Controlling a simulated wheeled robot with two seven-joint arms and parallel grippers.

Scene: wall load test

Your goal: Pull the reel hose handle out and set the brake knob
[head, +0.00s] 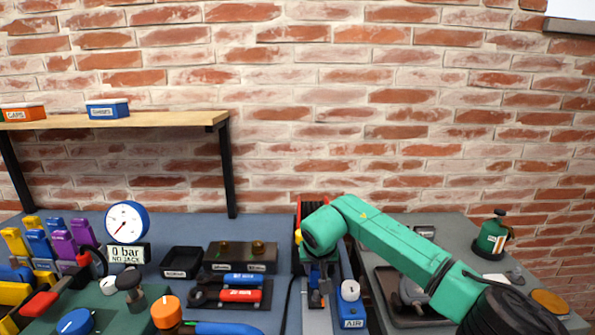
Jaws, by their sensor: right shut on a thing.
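My right arm comes in from the right, and its wrist bends down in front of the hose reel. The reel is a red and black shape (312,202) at the back of the bench, mostly hidden by my arm. My right gripper (318,290) points down below the wrist and is shut on what looks like the hose handle, which is almost wholly covered. My left gripper is not in view.
A round gauge (127,221) stands over a "0 bar" display (128,254). A black tray (181,262), red and blue handled tools (240,295) and an orange knob (166,311) lie left. A grey tray (385,287) and green canister (492,238) are right.

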